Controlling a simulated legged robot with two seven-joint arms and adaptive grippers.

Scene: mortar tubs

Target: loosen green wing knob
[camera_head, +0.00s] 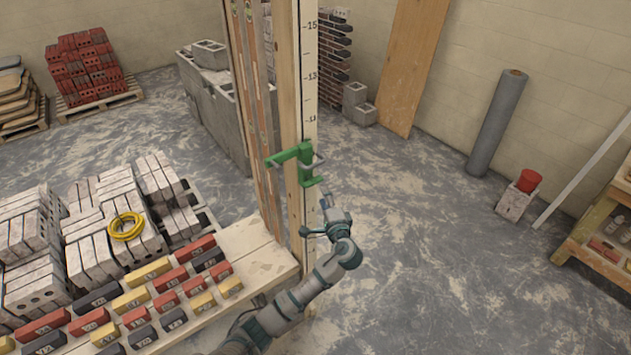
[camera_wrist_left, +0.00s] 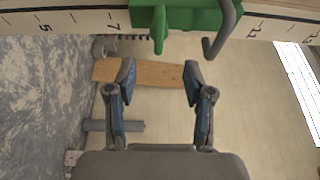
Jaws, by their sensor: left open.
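A green clamp (camera_head: 304,160) with a grey hook-shaped bar sits on an upright wooden post (camera_head: 291,70) marked with numbers. In the left wrist view the clamp body (camera_wrist_left: 190,18) lies along the top edge. The green wing knob (camera_wrist_left: 158,30) sticks out from it, seen narrow, left of the grey bar (camera_wrist_left: 223,28). My left gripper (camera_head: 317,216) is just below and right of the clamp in the head view. My right gripper does not show.
A wooden bench (camera_head: 250,250) holding coloured blocks (camera_head: 155,295) lies left of my arm. Stacks of pale bricks (camera_head: 110,215) with a yellow coil (camera_head: 126,227) stand farther left.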

